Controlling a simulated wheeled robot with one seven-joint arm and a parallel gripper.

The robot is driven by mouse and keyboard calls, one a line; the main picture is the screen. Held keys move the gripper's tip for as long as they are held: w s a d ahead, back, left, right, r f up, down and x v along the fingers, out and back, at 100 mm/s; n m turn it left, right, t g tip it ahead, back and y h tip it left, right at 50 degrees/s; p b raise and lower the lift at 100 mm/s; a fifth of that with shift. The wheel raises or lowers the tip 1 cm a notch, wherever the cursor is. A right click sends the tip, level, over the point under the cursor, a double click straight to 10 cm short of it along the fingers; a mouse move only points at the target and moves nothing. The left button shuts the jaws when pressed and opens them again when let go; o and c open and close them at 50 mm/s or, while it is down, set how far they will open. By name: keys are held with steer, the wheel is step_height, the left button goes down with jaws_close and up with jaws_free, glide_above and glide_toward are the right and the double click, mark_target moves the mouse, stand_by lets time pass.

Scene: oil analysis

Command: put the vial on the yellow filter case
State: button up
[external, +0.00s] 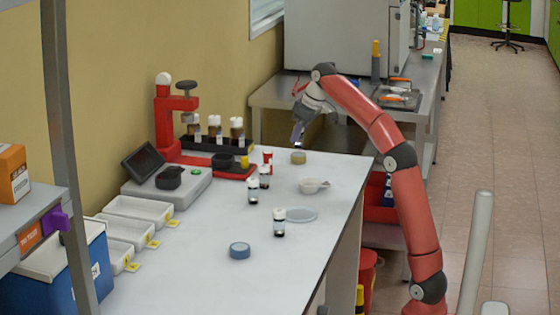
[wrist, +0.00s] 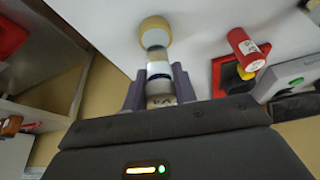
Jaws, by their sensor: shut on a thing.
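My gripper (external: 300,118) is over the far right part of the white table, shut on a vial. In the wrist view its two grey fingers (wrist: 158,82) clasp the vial (wrist: 158,68), which has a pale band and a dark band. The vial also shows below the fingers in the external view (external: 298,134). The round yellow filter case (external: 298,157) lies on the table below the vial, with a visible gap between them in the external view. In the wrist view the yellow filter case (wrist: 155,30) is just beyond the vial's far end; its near edge is partly hidden.
Other vials (external: 253,190) stand nearby. A blue round case (external: 240,250) lies nearer the front. A red stand (external: 165,120) and a vial rack are at the left.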

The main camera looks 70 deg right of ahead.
steer(key=shift+f, duration=1)
steer(key=shift+f, duration=0.1)
steer(key=o, duration=1)
steer(key=shift+c, duration=0.2)
steer(key=v, duration=0.7)
steer(key=shift+r, duration=0.4)
